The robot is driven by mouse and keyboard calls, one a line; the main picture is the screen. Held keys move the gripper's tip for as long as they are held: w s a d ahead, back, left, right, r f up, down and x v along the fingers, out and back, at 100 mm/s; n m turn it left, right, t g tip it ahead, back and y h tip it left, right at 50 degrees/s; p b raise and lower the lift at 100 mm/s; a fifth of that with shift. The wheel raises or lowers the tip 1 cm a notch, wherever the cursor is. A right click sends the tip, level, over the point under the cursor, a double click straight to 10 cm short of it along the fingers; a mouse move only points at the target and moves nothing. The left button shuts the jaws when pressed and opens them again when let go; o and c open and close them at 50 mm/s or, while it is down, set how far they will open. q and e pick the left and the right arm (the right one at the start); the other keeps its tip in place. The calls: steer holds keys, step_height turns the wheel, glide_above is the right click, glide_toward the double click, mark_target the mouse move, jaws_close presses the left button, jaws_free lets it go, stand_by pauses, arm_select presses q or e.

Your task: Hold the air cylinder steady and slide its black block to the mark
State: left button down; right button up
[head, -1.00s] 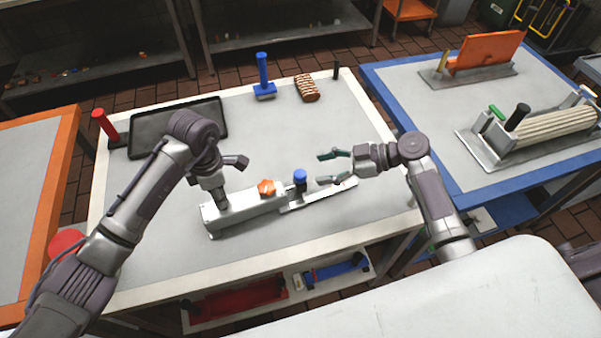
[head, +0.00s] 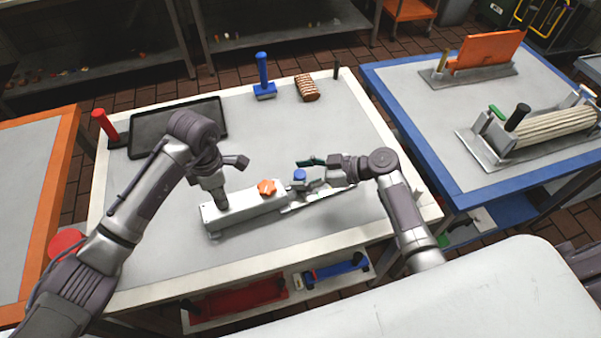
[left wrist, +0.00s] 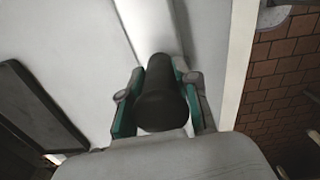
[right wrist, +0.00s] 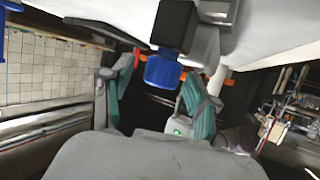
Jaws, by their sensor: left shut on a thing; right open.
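The air cylinder is a long silver-white body (head: 245,208) with an orange star knob (head: 267,187) and a thin rail to its right. My left gripper (head: 219,196) is at its left end, shut on an upright black post (left wrist: 162,95), which stands between the fingers in the left wrist view. The black block (right wrist: 174,25), topped by a blue knob (head: 299,175), is on the rail just right of the orange knob. My right gripper (head: 308,173) is open, with the blue knob lying between the lines of its fingers (right wrist: 158,85); contact is unclear. I cannot make out the mark.
The table's middle behind the cylinder is clear.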

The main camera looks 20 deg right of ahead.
steer(key=shift+w+a+f, duration=0.1)
steer(key=shift+w+a, duration=0.05)
steer(key=shift+a, duration=0.1)
jaws_close()
steer(key=shift+w+d, duration=0.2)
steer(key=shift+d, duration=1.95)
jaws_free()
steer(key=shift+a, duration=0.1)
steer(key=v, duration=1.2)
